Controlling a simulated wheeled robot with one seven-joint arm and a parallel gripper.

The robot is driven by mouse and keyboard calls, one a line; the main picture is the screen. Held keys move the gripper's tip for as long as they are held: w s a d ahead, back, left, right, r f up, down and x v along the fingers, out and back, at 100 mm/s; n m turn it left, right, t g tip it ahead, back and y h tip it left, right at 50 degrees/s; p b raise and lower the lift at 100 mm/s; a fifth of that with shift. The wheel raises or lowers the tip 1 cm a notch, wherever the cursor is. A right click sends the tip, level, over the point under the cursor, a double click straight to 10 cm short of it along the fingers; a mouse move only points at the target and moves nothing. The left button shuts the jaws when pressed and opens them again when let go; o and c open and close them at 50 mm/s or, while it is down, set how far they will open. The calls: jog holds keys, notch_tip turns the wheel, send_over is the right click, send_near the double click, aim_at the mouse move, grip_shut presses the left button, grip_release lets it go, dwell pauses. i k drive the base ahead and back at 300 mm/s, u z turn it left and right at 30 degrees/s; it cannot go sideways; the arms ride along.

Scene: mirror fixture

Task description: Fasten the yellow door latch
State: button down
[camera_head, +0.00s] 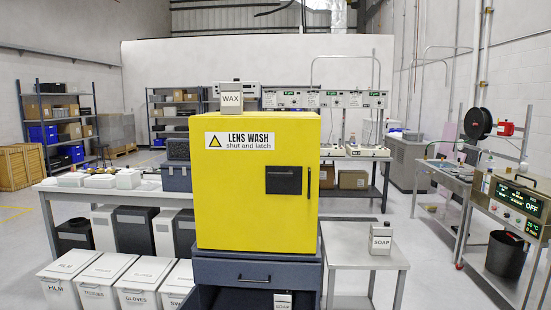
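The yellow cabinet (225,215) stands upright in the middle, labelled "LENS WASH shut and latch" (240,141). Its front door looks closed flush, though a small gap cannot be ruled out. A dark square latch plate with a bar across its top (284,180) sits on the right half of the door. A thin dark upright strip (308,182) is near the right front edge. I cannot tell the latch's exact setting. My gripper is not in view.
The cabinet sits on a dark blue drawer unit (259,271). A WAX container (231,95) stands on top of it. A SOAP container (380,239) is on a low grey table (350,256) at right. White bins (145,279) line the front left. Open floor shows at right.

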aim_at(290, 173)
jog(key=i, duration=1.65)
jog(key=u, duration=2.1)
